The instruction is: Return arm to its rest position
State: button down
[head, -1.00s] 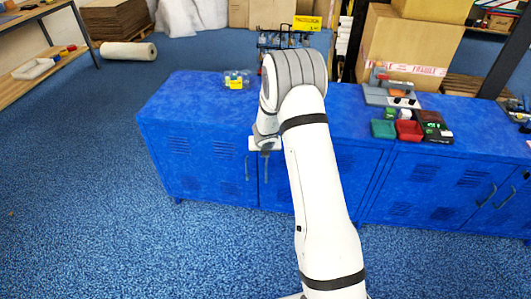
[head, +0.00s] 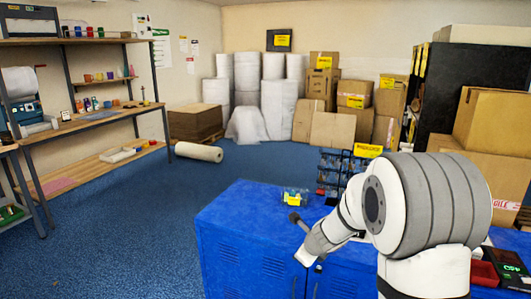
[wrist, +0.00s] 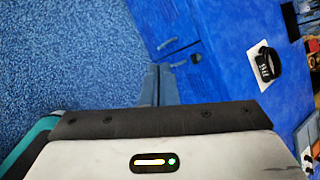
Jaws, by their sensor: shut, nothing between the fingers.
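My white arm with its grey ribbed joint stands at the right of the head view, bent over the blue cabinet (head: 235,235). My gripper (wrist: 159,75) shows in the wrist view with its two grey fingers together and nothing between them. It points down past the cabinet front, over the blue carpet (wrist: 75,50). In the head view the wrist hangs by the cabinet's front edge, and the fingers are too small there to make out.
A small clear tray with a yellow label (head: 293,198) stands on the cabinet top. A black object (wrist: 268,64) lies on the top in the wrist view. Cartons (head: 490,125) stand behind at right. Shelving (head: 95,125) is at left, with open carpet between.

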jog(key=s+a+r+n+y, duration=0.1)
jog(key=s+a+r+n, duration=0.1)
jog(key=s+r+n, duration=0.45)
jog(key=s+d+r+n+g+h, duration=0.1)
jog(key=s+d+n+g, duration=0.1)
jog(key=s+n, duration=0.7)
jog(key=s+d+r+n+g+h, duration=0.2)
jog(key=s+n, duration=0.8)
jog(key=s, duration=0.5)
jog(key=shift+s+d+r+p, duration=0.3)
jog(key=shift+s+d, duration=0.05)
jog(key=shift+d, duration=0.35)
